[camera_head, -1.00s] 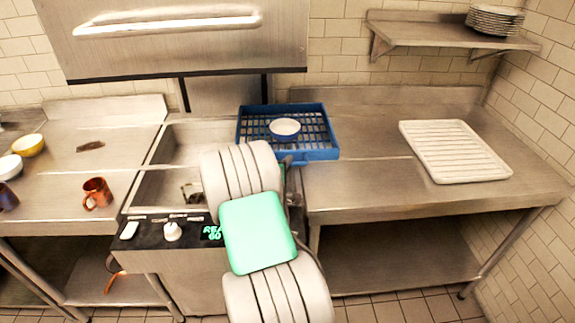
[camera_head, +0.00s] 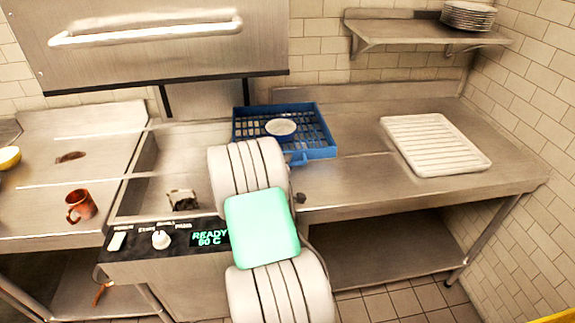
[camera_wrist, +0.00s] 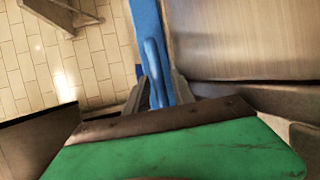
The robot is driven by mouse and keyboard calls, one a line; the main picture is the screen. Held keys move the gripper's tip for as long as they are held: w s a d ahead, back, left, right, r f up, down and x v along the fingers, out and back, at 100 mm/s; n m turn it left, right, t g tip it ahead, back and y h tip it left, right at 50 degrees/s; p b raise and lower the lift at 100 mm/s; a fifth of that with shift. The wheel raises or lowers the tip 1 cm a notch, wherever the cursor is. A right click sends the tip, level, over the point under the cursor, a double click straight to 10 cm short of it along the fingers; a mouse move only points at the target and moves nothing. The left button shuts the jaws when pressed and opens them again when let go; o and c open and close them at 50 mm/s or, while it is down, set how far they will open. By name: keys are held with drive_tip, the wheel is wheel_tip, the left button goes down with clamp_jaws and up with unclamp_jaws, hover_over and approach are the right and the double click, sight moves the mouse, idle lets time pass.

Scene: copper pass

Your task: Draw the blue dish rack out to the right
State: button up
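The blue dish rack (camera_head: 318,153) straddles the seam between the dishwasher bed and the right-hand counter, under the raised hood's right side. A white bowl (camera_head: 281,127) sits in it. In the wrist view the rack's blue side and handle (camera_wrist: 153,60) run down between the fingers of my gripper (camera_wrist: 158,88). The fingers are close on both sides of the handle, shut on it. In the head view my arm hides the gripper and the rack's near left corner.
The right counter (camera_head: 350,185) has free room between the rack and a white ribbed tray (camera_head: 435,146). A wall shelf (camera_head: 425,32) holds stacked plates (camera_head: 468,15). The dishwasher panel (camera_head: 160,241) reads READY.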

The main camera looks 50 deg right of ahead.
drive_tip(key=shift+o, duration=0.5)
drive_tip(key=b+v, duration=0.1)
drive_tip(key=v, duration=0.6)
drive_tip(key=shift+s+a, duration=0.2)
drive_tip(key=shift+a, duration=0.15)
drive_tip(key=shift+r, duration=0.1)
drive_tip(key=shift+c, duration=0.5)
